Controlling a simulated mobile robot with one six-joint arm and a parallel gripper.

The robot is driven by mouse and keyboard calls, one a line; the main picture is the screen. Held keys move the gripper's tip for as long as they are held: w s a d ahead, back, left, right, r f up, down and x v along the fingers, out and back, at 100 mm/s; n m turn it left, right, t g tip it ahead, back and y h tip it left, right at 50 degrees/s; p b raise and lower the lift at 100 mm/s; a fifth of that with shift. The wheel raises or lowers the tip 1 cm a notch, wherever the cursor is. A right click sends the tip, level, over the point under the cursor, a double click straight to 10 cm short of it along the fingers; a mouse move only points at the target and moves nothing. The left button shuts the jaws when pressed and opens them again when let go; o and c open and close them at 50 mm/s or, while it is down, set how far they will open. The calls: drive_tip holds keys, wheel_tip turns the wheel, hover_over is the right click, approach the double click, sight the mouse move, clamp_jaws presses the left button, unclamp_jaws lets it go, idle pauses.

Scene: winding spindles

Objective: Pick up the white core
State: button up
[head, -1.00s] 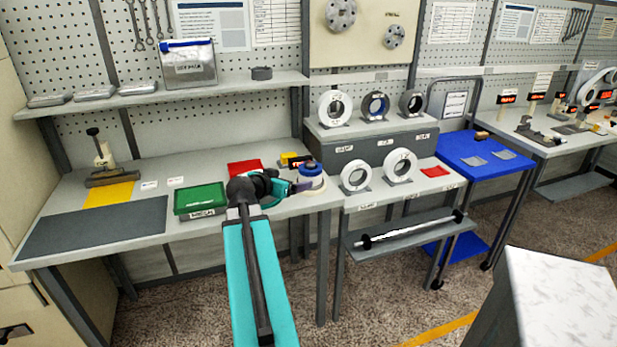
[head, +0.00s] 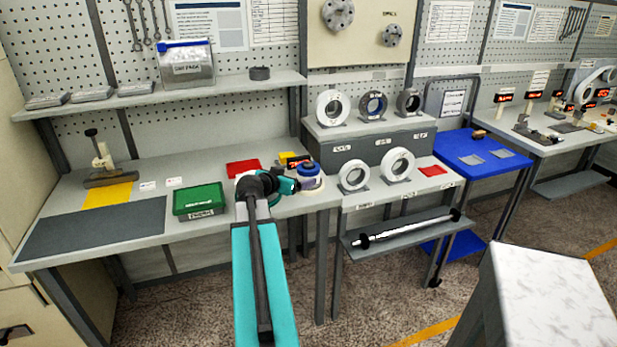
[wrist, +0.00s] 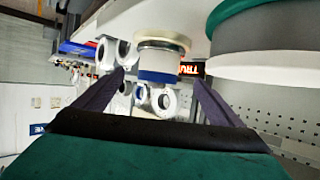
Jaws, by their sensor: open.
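A short stack (head: 309,178) with a blue top, white middle and pale base stands at the right end of the left bench. In the wrist view, which looks upside down, its white middle (wrist: 155,56) shows between a cream disc and a blue band. I cannot tell for sure whether this is the white core. My gripper (head: 293,186) is close beside the stack at its left. In the wrist view my gripper (wrist: 158,78) is open, its two dark fingers spread to either side of the stack, with nothing visibly clamped.
White rings stand upright on the lower stand (head: 354,175) and the raised shelf (head: 334,107). A green box (head: 199,201), a red mat (head: 243,168) and a yellow block (head: 289,157) are on the bench nearby. A blue cart (head: 484,158) stands right. A pale block (head: 553,295) is in front.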

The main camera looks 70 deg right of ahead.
sight(303, 175)
drive_tip(key=shift+p+x, duration=0.3)
drive_tip(key=shift+x, duration=1.4)
drive_tip(key=shift+p+x, duration=1.1)
drive_tip(key=shift+x, duration=1.5)
drive_tip(key=shift+s, duration=0.15)
drive_tip(key=c, duration=1.2)
drive_tip(key=shift+r, duration=0.15)
drive_tip(key=shift+r+b, duration=0.95)
drive_tip(key=shift+r, duration=3.95)
